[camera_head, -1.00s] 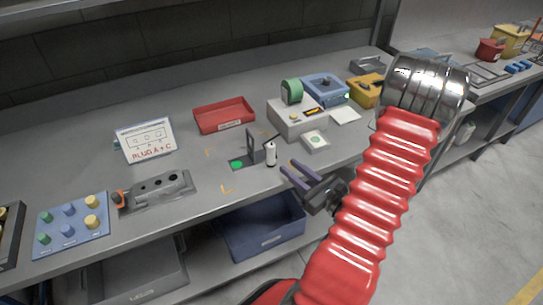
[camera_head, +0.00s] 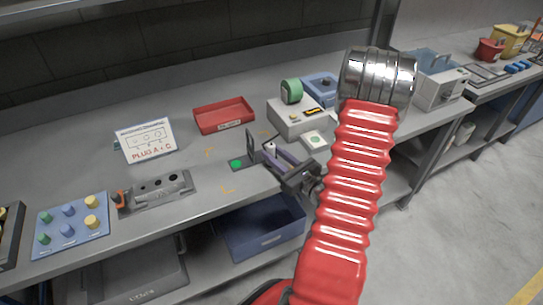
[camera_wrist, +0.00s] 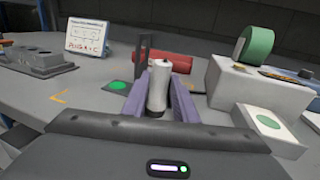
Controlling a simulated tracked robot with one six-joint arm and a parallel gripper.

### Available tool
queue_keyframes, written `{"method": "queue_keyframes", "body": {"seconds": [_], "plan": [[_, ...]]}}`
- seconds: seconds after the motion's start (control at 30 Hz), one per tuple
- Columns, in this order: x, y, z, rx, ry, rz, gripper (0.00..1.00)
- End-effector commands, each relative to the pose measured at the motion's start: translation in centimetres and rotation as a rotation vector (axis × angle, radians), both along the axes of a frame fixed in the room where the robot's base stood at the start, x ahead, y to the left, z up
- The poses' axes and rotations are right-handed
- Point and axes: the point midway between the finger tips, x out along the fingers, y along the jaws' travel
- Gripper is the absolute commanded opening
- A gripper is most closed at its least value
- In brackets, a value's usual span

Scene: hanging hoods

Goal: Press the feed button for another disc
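A white block with a round green spot, which looks like the feed button (camera_head: 314,140), sits in front of a pale box machine (camera_head: 290,121) carrying a green ring (camera_head: 291,91). In the wrist view the button (camera_wrist: 268,122) is at the right. A green disc (camera_head: 238,163) lies on a dark plate beside a dark upright post (camera_head: 250,143). My gripper (camera_head: 273,153) has its purple fingers on either side of a standing white cylinder (camera_wrist: 158,85). The fingers look open around it; I cannot tell whether they touch it.
A red tray (camera_head: 224,115), a sign (camera_head: 145,140) reading "PLUG A+C" and a grey block with holes (camera_head: 155,192) stand on the bench. A blue panel of knobs (camera_head: 72,224) is at the left. A blue bin (camera_head: 262,236) sits below the bench.

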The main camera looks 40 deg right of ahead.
Motion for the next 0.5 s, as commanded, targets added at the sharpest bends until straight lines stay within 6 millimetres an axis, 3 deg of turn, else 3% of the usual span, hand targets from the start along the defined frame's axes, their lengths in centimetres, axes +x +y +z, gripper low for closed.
{"method": "queue_keyframes", "body": {"seconds": [0.33,0.5], "plan": [[0.2,0.0,0.0,0.000,0.000,0.001,0.26],[1.4,0.1,-0.1,0.000,-0.001,0.003,0.26]]}}
